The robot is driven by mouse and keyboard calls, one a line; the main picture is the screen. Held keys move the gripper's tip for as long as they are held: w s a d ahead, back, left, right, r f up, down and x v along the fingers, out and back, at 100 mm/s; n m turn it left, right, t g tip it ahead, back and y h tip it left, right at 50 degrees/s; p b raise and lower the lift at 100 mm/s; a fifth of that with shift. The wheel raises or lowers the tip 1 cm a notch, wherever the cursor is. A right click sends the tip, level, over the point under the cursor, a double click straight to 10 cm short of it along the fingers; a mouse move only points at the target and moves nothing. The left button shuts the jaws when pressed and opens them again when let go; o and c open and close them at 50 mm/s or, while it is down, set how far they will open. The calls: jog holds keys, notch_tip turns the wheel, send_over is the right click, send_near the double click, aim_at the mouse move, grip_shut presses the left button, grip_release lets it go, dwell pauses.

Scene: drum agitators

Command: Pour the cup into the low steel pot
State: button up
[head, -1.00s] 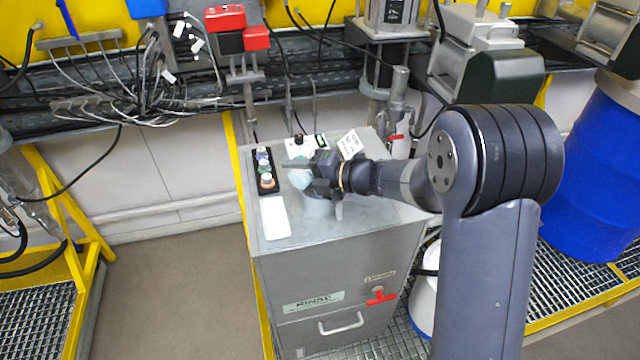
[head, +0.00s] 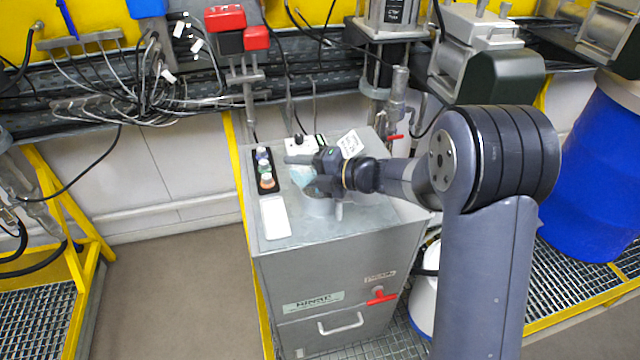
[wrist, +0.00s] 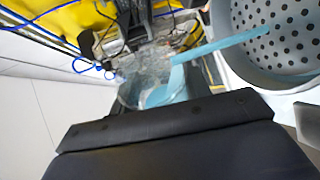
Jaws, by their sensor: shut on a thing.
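My gripper (head: 312,172) is shut on the cup above the steel cabinet. The cup (head: 301,177) is a small clear vessel with teal contents, partly hidden by the gripper in the head view. In the wrist view the clear cup (wrist: 138,90) is tilted, with teal along one side. A teal strip runs from its mouth across the opening of the pot and looks like a pouring stream. The low steel pot (head: 319,207) stands on the cabinet just below my gripper, partly hidden by it. In the wrist view the pot (wrist: 240,68) shows a round rim and a perforated inside.
The cabinet top (head: 370,212) also holds a button strip (head: 264,170), a white plate (head: 275,217) and a small white control box (head: 300,145). A metal valve with a red handle (head: 396,137) stands behind. A blue drum (head: 595,170) is at right.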

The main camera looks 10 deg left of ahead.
jog(key=shift+w+r+m+y, duration=0.1)
jog(key=shift+r+m+y, duration=0.25)
jog(key=shift+m, duration=0.15)
dwell(0.6)
